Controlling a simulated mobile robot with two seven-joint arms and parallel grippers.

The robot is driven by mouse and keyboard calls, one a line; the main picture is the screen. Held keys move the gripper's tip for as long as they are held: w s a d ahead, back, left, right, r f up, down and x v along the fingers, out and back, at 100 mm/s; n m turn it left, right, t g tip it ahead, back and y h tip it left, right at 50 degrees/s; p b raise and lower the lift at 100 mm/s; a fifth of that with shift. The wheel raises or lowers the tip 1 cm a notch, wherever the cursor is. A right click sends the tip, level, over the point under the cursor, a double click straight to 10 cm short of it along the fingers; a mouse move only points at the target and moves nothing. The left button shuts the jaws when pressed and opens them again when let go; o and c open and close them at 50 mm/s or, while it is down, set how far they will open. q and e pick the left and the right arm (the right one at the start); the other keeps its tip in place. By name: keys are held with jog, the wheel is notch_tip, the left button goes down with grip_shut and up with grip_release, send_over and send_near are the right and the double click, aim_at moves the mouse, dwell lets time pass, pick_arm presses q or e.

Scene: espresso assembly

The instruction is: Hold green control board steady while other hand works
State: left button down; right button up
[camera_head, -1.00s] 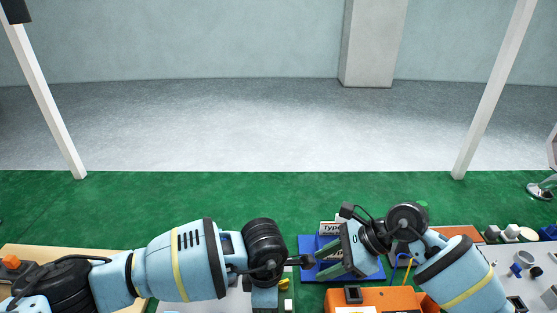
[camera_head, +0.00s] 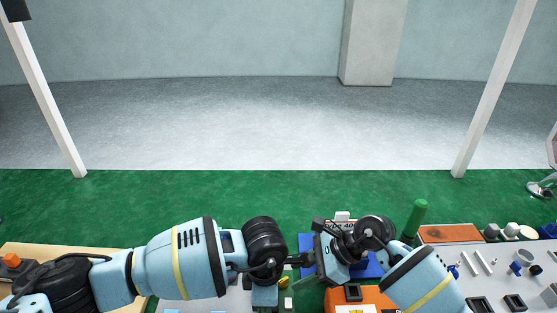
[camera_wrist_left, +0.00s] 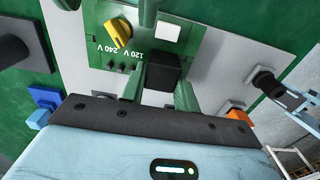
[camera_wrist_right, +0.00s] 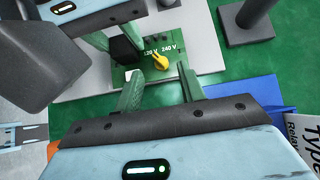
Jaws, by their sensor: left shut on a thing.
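The green control board (camera_wrist_left: 128,35) lies on a light grey panel. It carries a yellow knob (camera_wrist_left: 121,31), a white square and "120 V 240 V" lettering. A black block (camera_wrist_left: 165,67) on the board sits between the fingers of my left gripper (camera_wrist_left: 165,85), which is shut on it. In the right wrist view, the yellow knob (camera_wrist_right: 160,62) lies ahead of and between the spread fingers of my right gripper (camera_wrist_right: 160,86), which is open and empty. In the head view the board is mostly hidden beside my left wrist.
A green cylinder (camera_head: 415,217) and a tray of small parts (camera_head: 500,275) are farther right.

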aim_at(286, 281)
jog(key=shift+x, duration=1.75)
jog(key=shift+c, duration=0.3)
jog(key=c, duration=0.8)
jog(key=shift+s+m+t+h, duration=0.15)
jog(key=shift+m+t, duration=0.7)
jog(key=shift+m, duration=0.25)
jog(key=shift+s+m+t+h, duration=0.15)
jog(key=shift+m+t, duration=0.7)
jog(key=shift+m, duration=0.25)
